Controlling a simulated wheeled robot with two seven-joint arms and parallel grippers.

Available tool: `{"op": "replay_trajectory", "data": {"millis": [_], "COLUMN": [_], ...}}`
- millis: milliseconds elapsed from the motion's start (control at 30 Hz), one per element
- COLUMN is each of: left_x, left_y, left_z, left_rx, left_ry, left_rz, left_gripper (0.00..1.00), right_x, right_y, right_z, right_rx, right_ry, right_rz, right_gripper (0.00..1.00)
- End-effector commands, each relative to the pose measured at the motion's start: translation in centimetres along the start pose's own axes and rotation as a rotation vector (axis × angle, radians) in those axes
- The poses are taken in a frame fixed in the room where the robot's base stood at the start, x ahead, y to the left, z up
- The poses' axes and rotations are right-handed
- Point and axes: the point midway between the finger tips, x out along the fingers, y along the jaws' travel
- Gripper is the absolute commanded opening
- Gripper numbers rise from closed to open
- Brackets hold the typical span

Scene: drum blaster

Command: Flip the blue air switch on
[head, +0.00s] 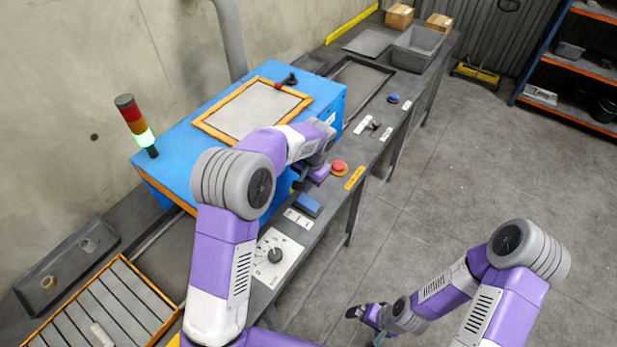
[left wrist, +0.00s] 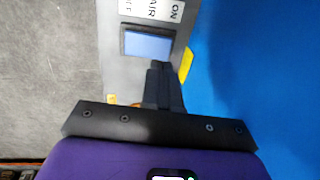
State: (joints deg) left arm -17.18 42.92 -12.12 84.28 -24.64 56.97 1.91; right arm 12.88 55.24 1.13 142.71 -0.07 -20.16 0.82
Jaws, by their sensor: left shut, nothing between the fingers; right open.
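The blue air switch (head: 308,205) is a rocker in a dark frame on the grey bench rail, behind a white label. In the left wrist view the blue switch (left wrist: 148,45) sits below the label plate (left wrist: 152,9) reading ON and AIR. My left gripper (head: 301,186) is shut and empty, just beyond the switch near the blue machine's side. In the left wrist view its fingertips (left wrist: 160,66) lie at the switch's lower right corner; I cannot tell whether they touch it. My right gripper (head: 364,312) is open and empty, low over the floor.
A red button (head: 339,167) with a yellow label (head: 354,178) is beside my left gripper. A dial plate (head: 276,256) lies nearer on the rail. The floor at right is clear.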

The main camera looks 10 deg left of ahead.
Motion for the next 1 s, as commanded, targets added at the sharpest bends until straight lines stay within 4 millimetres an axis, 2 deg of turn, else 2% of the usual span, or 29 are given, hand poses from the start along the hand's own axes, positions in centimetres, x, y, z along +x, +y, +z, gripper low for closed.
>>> {"op": "replay_trajectory", "data": {"millis": [33, 100, 333, 500, 867, 1000], "left_x": [1.5, 2.8, 6.1, 6.9, 7.0, 7.4], "left_y": [0.1, 0.0, 0.1, 0.0, 0.0, -0.3], "left_z": [0.1, 0.1, 0.0, 0.0, 0.0, 0.1], "left_rx": [0.001, 0.000, 0.000, 0.000, -0.001, -0.003], "left_ry": [-0.005, -0.003, -0.002, 0.001, 0.000, -0.004], "left_rz": [0.000, 0.000, 0.001, 0.001, 0.004, 0.056], "left_gripper": [0.00, 0.00, 0.00, 0.00, 0.00, 0.00], "right_x": [0.4, 0.7, 1.2, 1.4, 1.3, 0.8], "right_y": [0.1, 0.2, 0.5, 0.5, 0.5, 0.3], "right_z": [0.0, 0.0, -0.1, -0.1, -0.1, 0.0], "right_rx": [0.000, 0.000, 0.000, 0.000, 0.000, 0.000], "right_ry": [0.000, 0.000, 0.000, 0.000, 0.000, 0.000], "right_rz": [0.000, 0.000, 0.000, 0.000, 0.000, 0.000], "right_gripper": [1.00, 1.00, 1.00, 1.00, 1.00, 1.00]}}
